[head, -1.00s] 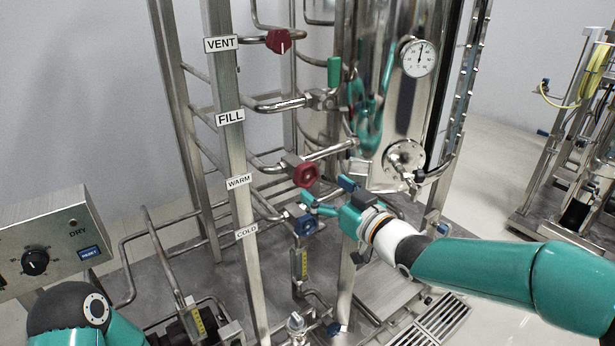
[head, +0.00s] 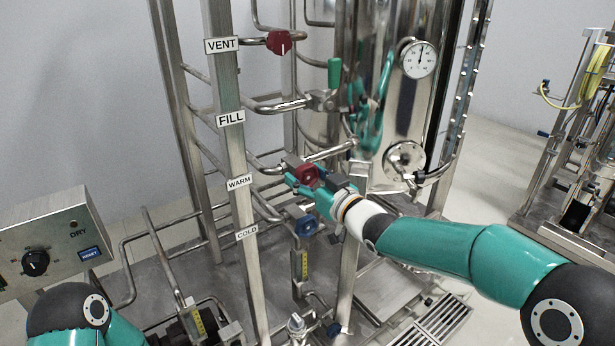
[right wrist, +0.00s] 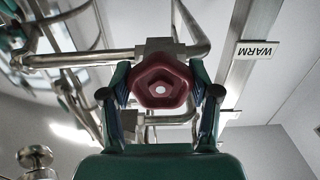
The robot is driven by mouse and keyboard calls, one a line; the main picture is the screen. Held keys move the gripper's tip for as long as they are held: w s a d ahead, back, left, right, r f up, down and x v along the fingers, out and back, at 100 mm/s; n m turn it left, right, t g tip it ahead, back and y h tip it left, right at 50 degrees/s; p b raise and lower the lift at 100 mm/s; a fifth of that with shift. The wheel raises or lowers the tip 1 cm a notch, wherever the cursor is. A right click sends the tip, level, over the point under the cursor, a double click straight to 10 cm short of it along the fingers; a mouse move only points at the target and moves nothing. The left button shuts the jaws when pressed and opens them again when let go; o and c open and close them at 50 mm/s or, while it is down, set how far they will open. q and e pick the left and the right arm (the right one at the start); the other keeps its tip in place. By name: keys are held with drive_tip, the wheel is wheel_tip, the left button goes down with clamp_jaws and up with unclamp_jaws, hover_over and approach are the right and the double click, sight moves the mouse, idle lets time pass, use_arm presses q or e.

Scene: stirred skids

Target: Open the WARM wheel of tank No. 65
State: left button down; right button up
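The WARM wheel is a dark red handwheel (head: 306,175) on a pipe to the right of the WARM label (head: 239,183). It shows in the right wrist view as a red knob (right wrist: 161,84) with a pale centre, under its grey valve body. My right gripper (head: 303,180) is at the wheel, and in the right wrist view (right wrist: 160,98) one finger stands on each side of it. The fingers are spread; a narrow gap or light contact at the wheel's sides is hard to tell. My left gripper is out of view; only part of my left arm shows at bottom left.
A blue COLD wheel (head: 304,226) sits just below. Above are the red VENT knob (head: 279,42) and the green FILL handle (head: 334,73). The upright post (head: 232,150) with labels stands left of the wheel. A control box (head: 50,245) stands at left.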

drive_tip(key=c, duration=0.5)
